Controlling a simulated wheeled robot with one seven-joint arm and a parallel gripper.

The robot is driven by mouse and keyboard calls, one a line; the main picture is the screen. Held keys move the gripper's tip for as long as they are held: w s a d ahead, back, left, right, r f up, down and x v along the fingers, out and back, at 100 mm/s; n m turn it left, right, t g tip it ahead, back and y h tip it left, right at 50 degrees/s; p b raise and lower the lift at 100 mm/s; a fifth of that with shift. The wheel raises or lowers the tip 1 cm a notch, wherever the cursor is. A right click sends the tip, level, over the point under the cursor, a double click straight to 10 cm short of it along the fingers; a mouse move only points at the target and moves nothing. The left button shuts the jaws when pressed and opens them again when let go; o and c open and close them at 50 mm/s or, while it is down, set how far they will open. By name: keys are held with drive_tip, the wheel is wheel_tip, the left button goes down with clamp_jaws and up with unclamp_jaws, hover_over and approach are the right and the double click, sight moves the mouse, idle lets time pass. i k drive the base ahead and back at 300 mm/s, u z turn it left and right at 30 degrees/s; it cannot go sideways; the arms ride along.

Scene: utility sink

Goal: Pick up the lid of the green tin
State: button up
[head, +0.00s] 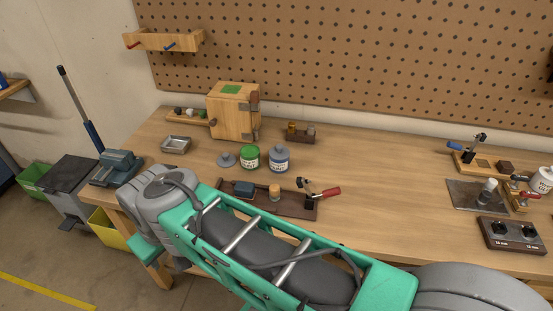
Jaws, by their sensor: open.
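The green tin (250,160) stands upright on the workbench, left of the middle, with a pale label on its side. Its top looks green, with what seems to be a lid on it; details are too small to tell. A blue-grey tin (279,161) stands close on its right. A loose blue-grey lid with a small knob (228,160) lies on the bench just left of the green tin. My arm crosses the foreground below them, but my gripper is not visible.
A wooden cabinet (232,112) stands behind the tins, with a metal tray (176,144) to the left. A dark wooden board (291,206) with a red-handled clamp (324,192) lies in front, partly behind my arm. The bench (385,180) is clear right of the tins.

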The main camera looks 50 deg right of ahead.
sight(226, 160)
drive_tip(key=z, duration=1.4)
